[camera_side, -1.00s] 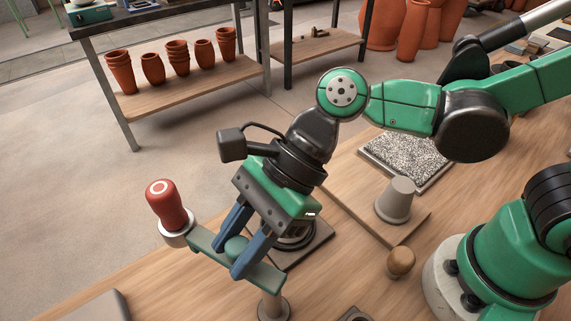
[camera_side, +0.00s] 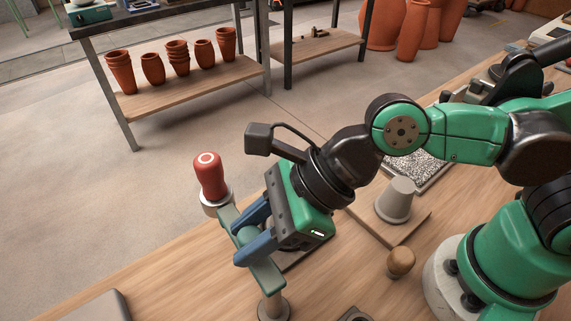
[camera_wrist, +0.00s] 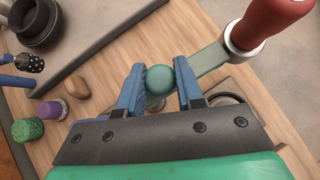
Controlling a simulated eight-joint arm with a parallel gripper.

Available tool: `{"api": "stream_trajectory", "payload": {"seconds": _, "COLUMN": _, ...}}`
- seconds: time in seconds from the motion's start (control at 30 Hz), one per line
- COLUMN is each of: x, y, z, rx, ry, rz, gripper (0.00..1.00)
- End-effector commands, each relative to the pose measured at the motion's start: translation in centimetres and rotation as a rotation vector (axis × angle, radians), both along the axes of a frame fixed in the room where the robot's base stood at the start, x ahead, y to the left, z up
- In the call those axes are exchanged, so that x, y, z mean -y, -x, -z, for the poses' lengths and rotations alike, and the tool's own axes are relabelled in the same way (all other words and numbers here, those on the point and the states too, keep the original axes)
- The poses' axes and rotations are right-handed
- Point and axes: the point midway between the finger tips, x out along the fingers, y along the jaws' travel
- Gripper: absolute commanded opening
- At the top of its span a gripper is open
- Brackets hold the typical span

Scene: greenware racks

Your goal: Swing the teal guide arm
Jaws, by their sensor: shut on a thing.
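The teal guide arm (camera_side: 264,268) is a flat bar on a grey post (camera_side: 273,305) with a round base on the table. A red knob in a pale collar (camera_side: 209,178) sits at its far end. My gripper (camera_side: 248,234) is shut on the arm's teal ball knob; its blue fingers stand on either side of it. The ball (camera_wrist: 160,80) shows between the fingertips in the wrist view, where the bar (camera_wrist: 203,62) runs up right to the red knob (camera_wrist: 270,18). In the side view my fingers partly hide the ball.
A grey cone (camera_side: 395,198) stands on a wooden board behind my gripper. A round wooden knob (camera_side: 401,262) is to its front. A speckled slab (camera_side: 418,165) lies farther back. A grey box (camera_side: 98,307) is at the front left. The wrist view shows a green bumpy piece (camera_wrist: 27,130).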

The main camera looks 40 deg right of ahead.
Motion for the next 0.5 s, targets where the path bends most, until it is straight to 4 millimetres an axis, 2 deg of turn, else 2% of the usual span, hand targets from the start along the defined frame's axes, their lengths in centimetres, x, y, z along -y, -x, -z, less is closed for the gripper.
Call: {"api": "stream_trajectory", "payload": {"seconds": 0.5, "x": 0.21, "y": 0.08, "z": -0.02, "rx": -0.002, "ry": -0.001, "rz": 0.071, "gripper": 0.00}}
